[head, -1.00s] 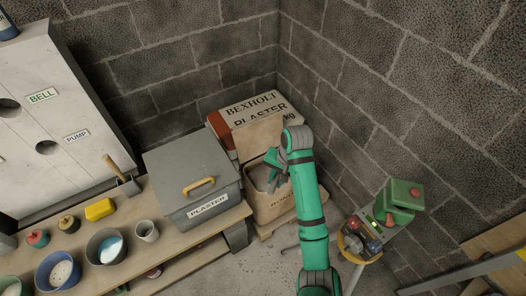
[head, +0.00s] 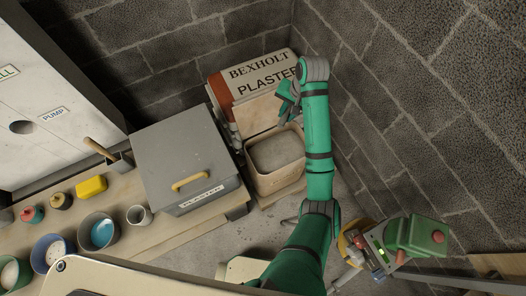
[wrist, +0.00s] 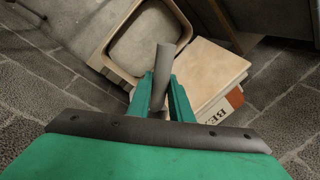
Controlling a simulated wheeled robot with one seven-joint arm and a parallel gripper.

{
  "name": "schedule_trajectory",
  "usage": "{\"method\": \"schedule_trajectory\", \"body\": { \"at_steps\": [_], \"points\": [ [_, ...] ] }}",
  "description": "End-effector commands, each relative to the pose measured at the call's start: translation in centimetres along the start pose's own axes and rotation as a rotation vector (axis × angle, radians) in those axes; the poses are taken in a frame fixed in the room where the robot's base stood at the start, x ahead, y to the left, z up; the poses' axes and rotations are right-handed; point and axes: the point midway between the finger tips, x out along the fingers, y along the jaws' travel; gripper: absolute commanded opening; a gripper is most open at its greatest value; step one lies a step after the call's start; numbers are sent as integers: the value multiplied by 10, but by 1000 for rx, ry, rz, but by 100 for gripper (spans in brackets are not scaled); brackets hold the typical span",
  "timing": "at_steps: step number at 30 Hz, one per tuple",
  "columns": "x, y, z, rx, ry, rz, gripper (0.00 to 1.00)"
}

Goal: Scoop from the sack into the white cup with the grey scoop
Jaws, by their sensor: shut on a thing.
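The open sack (head: 262,183) stands on the floor right of the bench, with pale grey powder inside. It also shows in the wrist view (wrist: 112,62). My gripper (head: 286,112) is above the back of the sack's opening. In the wrist view my gripper (wrist: 162,88) is shut on a plain grey piece, apparently the grey scoop (wrist: 165,62). The scoop's bowl and any load in it cannot be made out. A small whitish cup (head: 140,216), apparently the white cup, stands on the bench left of the lidded bin; its inside looks grey.
The grey lidded plaster bin (head: 180,150) stands between cup and sack. A printed plaster bag (head: 258,78) is behind the sack. Several bowls (head: 100,232), a yellow block (head: 91,186) and a wooden-handled tool (head: 100,148) share the bench. A green machine (head: 420,236) stands at right.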

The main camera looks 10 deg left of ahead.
Motion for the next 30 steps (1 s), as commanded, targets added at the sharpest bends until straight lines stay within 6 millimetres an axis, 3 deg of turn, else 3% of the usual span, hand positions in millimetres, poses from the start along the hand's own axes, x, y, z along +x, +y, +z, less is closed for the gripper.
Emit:
{"method": "schedule_trajectory", "body": {
  "at_steps": [5,8,11,15,21,24,30],
  "points": [
    [1,1,1,3,-3,0,0],
    [11,3,11,17,-30,-1,0],
    [31,7,34,51,-88,-3,0],
    [65,8,80,111,-198,-10,0],
    [95,3,133,177,-324,-19,0],
    [102,-1,147,192,-357,-21,0],
    [104,-2,152,199,-369,-21,0]
  ]
}}
